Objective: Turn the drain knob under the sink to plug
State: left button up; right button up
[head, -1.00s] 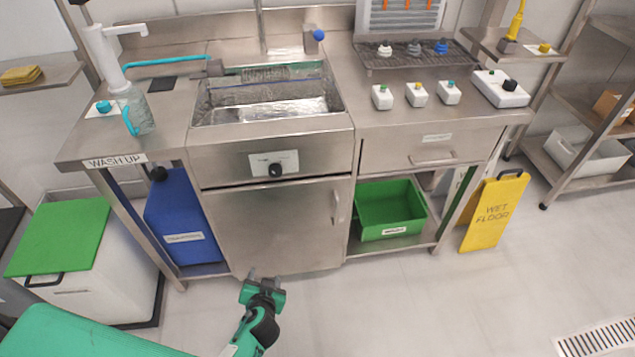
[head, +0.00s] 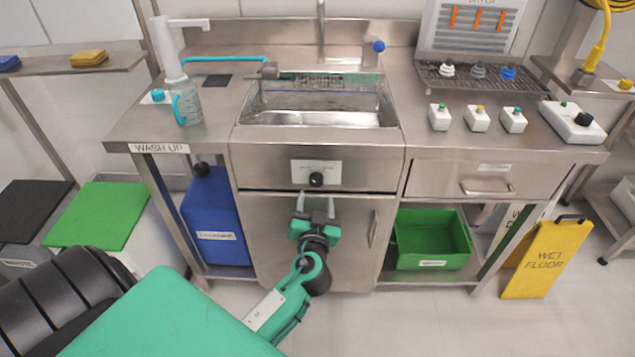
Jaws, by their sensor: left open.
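The drain knob (head: 316,180) is a small black knob on a white label plate (head: 327,172) on the steel panel below the sink (head: 318,104). The writing on the plate is too small to read. My left gripper (head: 315,202) is open and empty, just below the knob, in front of the cabinet door, with its fingers pointing up toward the panel. It appears apart from the knob. My right gripper is not in the head view.
A cabinet door (head: 280,240) with a vertical handle is behind my left gripper. A blue canister (head: 215,220) stands left and a green bin (head: 430,240) right. A drawer handle (head: 487,188) sticks out right. A yellow wet-floor sign (head: 540,258) stands at the right.

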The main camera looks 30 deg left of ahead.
aim_at(316, 183)
pick_arm(q)
jog(key=x, duration=0.6)
jog(key=shift+w+a+p, duration=0.1)
jog(key=shift+a+p, duration=0.05)
jog(key=shift+p, duration=0.15)
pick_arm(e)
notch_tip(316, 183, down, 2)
pick_arm(q)
jog(key=c, duration=1)
